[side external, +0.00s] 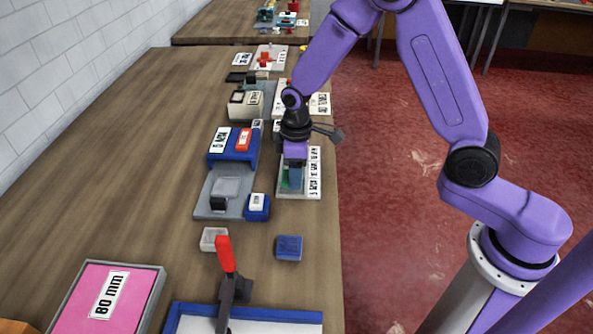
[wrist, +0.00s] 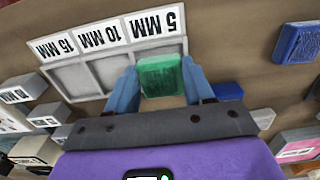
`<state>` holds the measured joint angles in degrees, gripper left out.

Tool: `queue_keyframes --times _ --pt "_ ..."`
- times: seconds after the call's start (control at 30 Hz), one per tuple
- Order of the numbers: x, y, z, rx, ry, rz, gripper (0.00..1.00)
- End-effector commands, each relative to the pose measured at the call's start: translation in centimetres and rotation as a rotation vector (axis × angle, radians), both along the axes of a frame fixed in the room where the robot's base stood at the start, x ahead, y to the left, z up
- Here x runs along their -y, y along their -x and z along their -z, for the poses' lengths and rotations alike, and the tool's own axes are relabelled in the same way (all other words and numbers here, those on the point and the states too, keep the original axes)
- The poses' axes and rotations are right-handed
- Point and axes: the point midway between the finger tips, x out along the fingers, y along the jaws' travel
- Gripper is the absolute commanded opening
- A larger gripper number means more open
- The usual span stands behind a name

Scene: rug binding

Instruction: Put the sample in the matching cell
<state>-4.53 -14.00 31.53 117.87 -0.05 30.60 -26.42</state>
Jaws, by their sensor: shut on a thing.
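My gripper (side external: 293,176) is shut on a green sample (wrist: 161,76), with one blue finger (wrist: 125,92) on each side of it. The grey tray (side external: 309,192) has a row of cells labelled 15 MM, 10 MM and 5 MM in the wrist view (wrist: 77,79). The sample overlaps the cell under the 5 MM label (wrist: 157,22) there, away from the 10 MM and 15 MM cells. I cannot tell whether it touches the cell floor. In the side view my fingers are low over the tray and mostly hide the sample.
A grey and blue device (side external: 231,208) stands left of the tray. A dark blue block (side external: 289,247) and a small pale dish (side external: 210,239) lie nearer the camera, before a red-handled clamp (side external: 226,256). A pink 80 mm panel (side external: 92,312) lies front left. The left tabletop is clear.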

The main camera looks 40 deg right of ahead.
Motion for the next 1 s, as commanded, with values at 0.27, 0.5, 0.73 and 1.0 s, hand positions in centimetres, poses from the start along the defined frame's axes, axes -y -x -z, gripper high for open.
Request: queue_keyframes --times 0.27,0.5,0.73,1.0 --pt "0.0 0.0 0.2 0.001 -0.001 0.0 0.18" --pt "0.0 0.0 0.8 -0.001 0.001 0.0 0.18" --pt "0.0 0.0 1.4 0.0 0.0 0.0 0.18" --pt "0.0 0.0 1.4 0.0 0.0 0.0 0.78"
